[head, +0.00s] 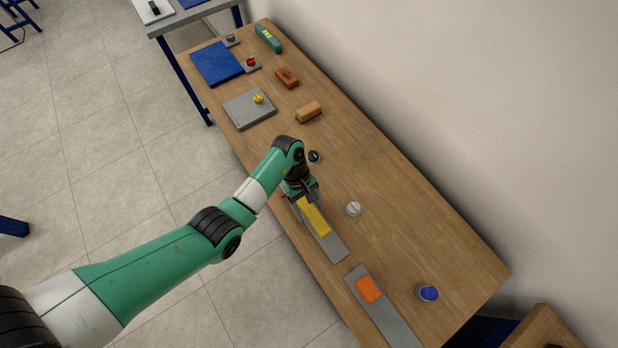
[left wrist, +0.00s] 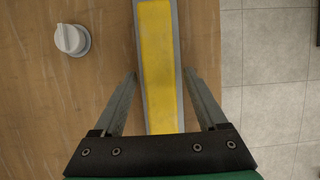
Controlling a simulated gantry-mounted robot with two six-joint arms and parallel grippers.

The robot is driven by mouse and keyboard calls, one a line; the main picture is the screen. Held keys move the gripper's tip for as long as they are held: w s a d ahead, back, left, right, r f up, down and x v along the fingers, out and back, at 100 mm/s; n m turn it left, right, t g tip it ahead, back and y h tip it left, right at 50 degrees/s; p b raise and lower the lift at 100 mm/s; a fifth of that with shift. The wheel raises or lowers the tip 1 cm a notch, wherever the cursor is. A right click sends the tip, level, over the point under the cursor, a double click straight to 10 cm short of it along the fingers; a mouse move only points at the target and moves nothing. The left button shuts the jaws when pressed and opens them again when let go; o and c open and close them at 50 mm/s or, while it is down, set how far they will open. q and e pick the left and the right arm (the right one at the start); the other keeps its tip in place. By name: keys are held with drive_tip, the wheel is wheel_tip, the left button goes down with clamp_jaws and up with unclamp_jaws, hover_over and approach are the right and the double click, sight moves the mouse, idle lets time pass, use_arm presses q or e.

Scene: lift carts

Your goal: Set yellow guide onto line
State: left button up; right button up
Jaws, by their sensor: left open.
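The yellow guide (head: 314,216) is a long block lying along a grey strip (head: 338,251) near the table's front edge. In the left wrist view the yellow guide (left wrist: 158,70) runs lengthwise between my fingers, with grey strip (left wrist: 140,30) edges showing on both sides. My left gripper (head: 303,196) is at the guide's far end in the head view. In the wrist view my left gripper (left wrist: 160,76) is open, with a finger on each side of the guide and gaps between. I cannot tell the finger height. My right gripper is not in view.
A white knob (head: 353,209) stands beside the guide, and a dark round piece (head: 314,157) is behind the gripper. An orange block (head: 368,289) lies on another grey strip (head: 391,323). A blue cap (head: 428,293) is at the right. The wooden table (head: 400,222) is clear between.

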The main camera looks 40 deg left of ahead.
use_arm(q)
drive_tip(key=p+v, duration=0.3)
drive_tip(key=v, duration=0.8)
drive_tip(key=shift+r, duration=0.3)
